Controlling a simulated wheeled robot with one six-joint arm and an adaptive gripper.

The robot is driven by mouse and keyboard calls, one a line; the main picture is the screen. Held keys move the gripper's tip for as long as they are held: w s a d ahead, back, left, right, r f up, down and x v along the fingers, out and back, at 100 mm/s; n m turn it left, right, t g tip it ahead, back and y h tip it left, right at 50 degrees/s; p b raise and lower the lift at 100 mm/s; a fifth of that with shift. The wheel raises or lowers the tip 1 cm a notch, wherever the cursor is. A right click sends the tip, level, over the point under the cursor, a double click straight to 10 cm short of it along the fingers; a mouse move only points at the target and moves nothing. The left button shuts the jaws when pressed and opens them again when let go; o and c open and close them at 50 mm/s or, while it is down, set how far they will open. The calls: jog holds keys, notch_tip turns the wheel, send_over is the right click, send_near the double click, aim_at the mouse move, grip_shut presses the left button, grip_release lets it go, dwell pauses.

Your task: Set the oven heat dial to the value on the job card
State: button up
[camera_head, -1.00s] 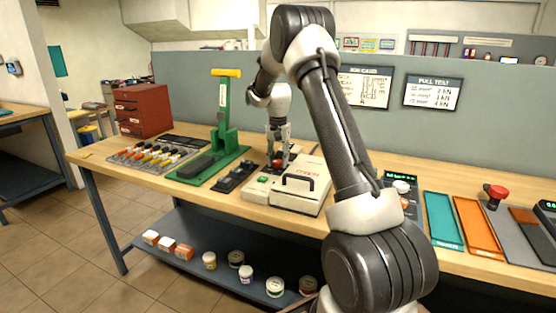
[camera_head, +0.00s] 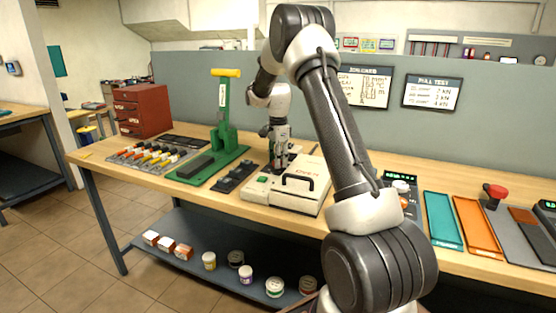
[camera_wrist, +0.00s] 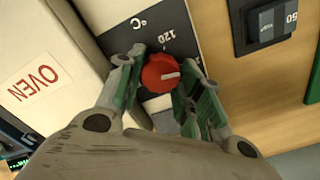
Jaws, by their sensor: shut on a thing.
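The cream oven (camera_head: 275,202) stands on the bench, with "OVEN" printed in red on its top, which also shows in the wrist view (camera_wrist: 55,50). Its round red heat dial (camera_wrist: 160,75) has a white pointer mark and sits on a dark scale (camera_wrist: 150,32) reading "°C" and "120"; other numbers are hidden. My gripper (camera_head: 277,168) points down at the oven's back left part and is shut on the dial, one finger on each side. In the head view the dial is hidden behind my gripper. The job card (camera_head: 363,87) hangs on the partition; its writing is too small to read.
A green press (camera_head: 222,140) stands left of the oven, with a dark switch strip (camera_head: 235,177) between them. Teal (camera_head: 443,220) and orange (camera_head: 476,226) trays lie to the right.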

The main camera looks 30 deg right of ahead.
jog(key=shift+m, duration=0.5)
jog(key=o, duration=1)
jog(key=shift+o, duration=0.2)
notch_tip(320, 180, up, 12)
